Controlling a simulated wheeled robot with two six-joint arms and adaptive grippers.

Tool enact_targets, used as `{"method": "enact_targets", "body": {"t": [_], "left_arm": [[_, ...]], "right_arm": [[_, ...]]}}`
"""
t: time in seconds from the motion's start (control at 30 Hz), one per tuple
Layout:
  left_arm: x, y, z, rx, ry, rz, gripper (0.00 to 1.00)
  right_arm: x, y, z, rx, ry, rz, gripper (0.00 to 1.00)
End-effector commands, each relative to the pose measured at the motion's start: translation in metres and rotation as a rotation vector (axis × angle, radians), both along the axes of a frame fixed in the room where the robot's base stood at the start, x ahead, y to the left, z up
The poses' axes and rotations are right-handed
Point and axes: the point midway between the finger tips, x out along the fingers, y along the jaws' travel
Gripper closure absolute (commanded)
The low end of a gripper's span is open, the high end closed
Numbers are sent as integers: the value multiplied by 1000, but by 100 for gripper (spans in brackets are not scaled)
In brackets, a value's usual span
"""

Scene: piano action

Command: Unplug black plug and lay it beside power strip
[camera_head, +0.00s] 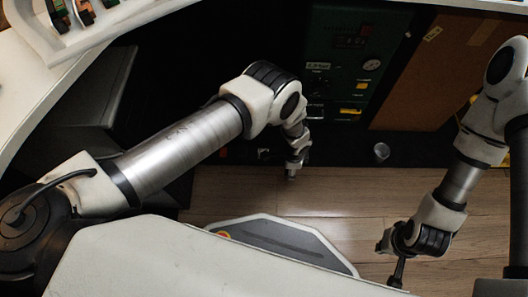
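I cannot make out the black plug or the power strip in the head view; the area behind and beside my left forearm is very dark. My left gripper (293,172) points down by the front edge of the dark ledge, seen small and nearly end-on, so its fingers do not show clearly. My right gripper (398,272) hangs over the wooden floor at the lower right, apart from any object. Its dark fingers look narrow, and I cannot tell if they are apart.
A dark green panel (345,62) with a gauge (371,65) stands at the back. A brown board (450,65) leans to its right. A small silver cylinder (381,151) sits on the dark ledge. A white table (22,88) is at left. The wooden floor (350,190) is clear.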

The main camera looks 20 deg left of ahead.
Motion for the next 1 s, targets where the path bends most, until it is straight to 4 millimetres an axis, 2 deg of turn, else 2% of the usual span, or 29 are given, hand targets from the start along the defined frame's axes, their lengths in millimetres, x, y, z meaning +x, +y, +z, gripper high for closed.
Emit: {"method": "enact_targets", "body": {"t": [0.03, 0.5, 1.0], "left_arm": [[0, 0, -6, 0, 0, 0, 100], [0, 0, -34, -1, -1, 0, 100], [0, 0, -36, -1, -1, 0, 100]], "right_arm": [[0, 0, -6, 0, 0, 0, 100], [0, 0, -34, 0, 0, 0, 100], [0, 0, -36, 0, 0, 0, 100]]}}
